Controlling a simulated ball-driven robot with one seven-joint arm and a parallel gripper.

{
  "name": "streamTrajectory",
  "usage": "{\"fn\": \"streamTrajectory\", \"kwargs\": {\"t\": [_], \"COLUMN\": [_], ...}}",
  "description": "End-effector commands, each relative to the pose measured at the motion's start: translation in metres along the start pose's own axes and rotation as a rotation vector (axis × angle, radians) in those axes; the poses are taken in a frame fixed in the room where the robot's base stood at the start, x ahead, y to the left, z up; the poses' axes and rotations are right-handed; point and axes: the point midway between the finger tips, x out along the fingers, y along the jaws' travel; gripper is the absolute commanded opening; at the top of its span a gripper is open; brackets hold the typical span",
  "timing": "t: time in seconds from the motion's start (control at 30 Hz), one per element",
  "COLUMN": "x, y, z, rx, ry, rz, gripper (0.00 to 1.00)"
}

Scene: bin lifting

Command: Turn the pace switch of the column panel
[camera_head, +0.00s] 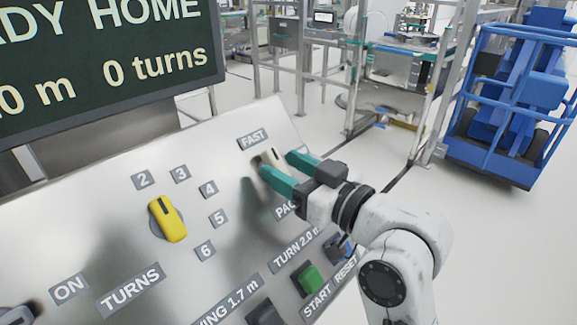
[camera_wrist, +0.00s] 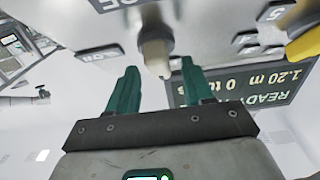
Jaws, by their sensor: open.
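The pace switch (camera_head: 269,156) is a small cream knob on the sloping metal column panel (camera_head: 100,210), between the FAST label and a partly covered label starting "PA". My gripper (camera_head: 279,165) is open, with its two teal fingers reaching toward the switch from the right. In the wrist view the cream knob (camera_wrist: 155,48) shows between and just beyond the spread fingertips of my gripper (camera_wrist: 159,66). I cannot tell whether either finger touches it. My gripper hides part of the panel around the switch.
A yellow turns knob (camera_head: 167,219) sits on the panel's middle among number labels. A green button (camera_head: 308,279) and a dark one (camera_head: 263,313) are near the lower edge. A display (camera_head: 100,65) stands behind. A blue lift (camera_head: 515,95) is far right; open floor lies between.

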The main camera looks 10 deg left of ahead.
Motion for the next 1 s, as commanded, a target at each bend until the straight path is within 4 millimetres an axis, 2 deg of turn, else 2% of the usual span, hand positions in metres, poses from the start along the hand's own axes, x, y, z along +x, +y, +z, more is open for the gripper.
{"fn": "streamTrajectory", "kwargs": {"t": [0.3,0.8,1.0], "x": [0.0019,0.0017,0.0017], "y": [0.0001,0.0001,-0.0002], "z": [0.0002,0.0003,-0.0001], "rx": [0.0,0.0,0.003], "ry": [0.0,0.0,-0.001], "rz": [0.0,0.0,0.002], "gripper": [0.5,0.02,0.0]}}
